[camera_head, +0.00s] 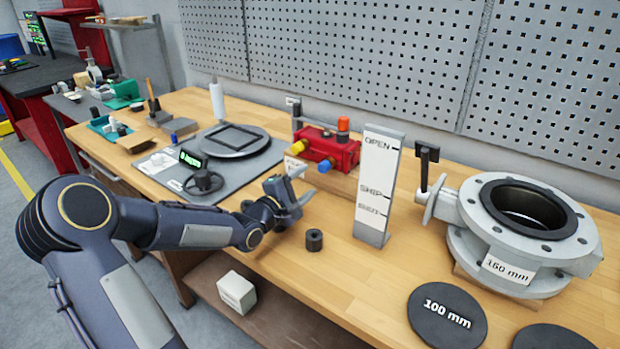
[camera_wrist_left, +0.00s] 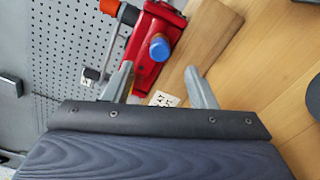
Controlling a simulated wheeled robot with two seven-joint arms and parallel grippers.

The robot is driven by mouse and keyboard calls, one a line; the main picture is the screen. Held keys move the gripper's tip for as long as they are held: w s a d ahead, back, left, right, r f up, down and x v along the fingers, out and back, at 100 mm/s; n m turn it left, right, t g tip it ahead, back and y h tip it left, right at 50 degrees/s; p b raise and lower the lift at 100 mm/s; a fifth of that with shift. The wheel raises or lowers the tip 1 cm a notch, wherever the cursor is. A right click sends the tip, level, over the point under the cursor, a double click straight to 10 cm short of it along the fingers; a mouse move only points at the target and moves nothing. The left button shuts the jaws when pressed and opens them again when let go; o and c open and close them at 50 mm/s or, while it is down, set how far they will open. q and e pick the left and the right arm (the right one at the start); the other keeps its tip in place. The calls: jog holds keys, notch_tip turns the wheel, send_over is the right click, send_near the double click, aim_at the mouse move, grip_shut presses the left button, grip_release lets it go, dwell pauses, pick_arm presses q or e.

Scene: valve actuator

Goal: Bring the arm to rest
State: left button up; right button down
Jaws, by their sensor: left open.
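My left arm reaches in from the left in the head view, over the front edge of the wooden workbench (camera_head: 400,285). My left gripper (camera_head: 297,190) is open, with nothing between its fingers. It is in front of the red valve actuator (camera_head: 338,152), which has blue, yellow and orange caps. In the left wrist view, the two grey fingers (camera_wrist_left: 160,80) are spread apart. The red actuator (camera_wrist_left: 145,62) and its blue cap (camera_wrist_left: 159,49) show beyond them, over a wooden board (camera_wrist_left: 210,40). My right gripper is not in view.
A black ring (camera_head: 314,240) stands near the gripper. An upright OPEN sign (camera_head: 379,185) and the 160 mm flanged valve (camera_head: 520,230) stand to the right. A black 100 mm disc (camera_head: 446,317) lies at the front. A white box (camera_head: 237,293) is on the lower shelf.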

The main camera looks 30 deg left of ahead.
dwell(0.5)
pick_arm(q)
jog(key=s+d+m+g+p, duration=0.1)
jog(key=s+d+m+g, duration=0.3)
jog(key=s, duration=0.6)
jog(key=s+d+m+g+h+p, duration=0.1)
jog(key=s+d+m+g, duration=0.3)
jog(key=s+d+m, duration=0.3)
jog(key=s+d+m+g+h+p, duration=0.1)
jog(key=s+d+m+g, duration=0.3)
jog(key=s, duration=1.1)
jog(key=d+m+p, duration=0.1)
jog(key=d+m, duration=0.1)
jog(key=m, duration=0.2)
jog(key=shift+m, duration=0.3)
jog(key=shift+s+f, duration=0.1)
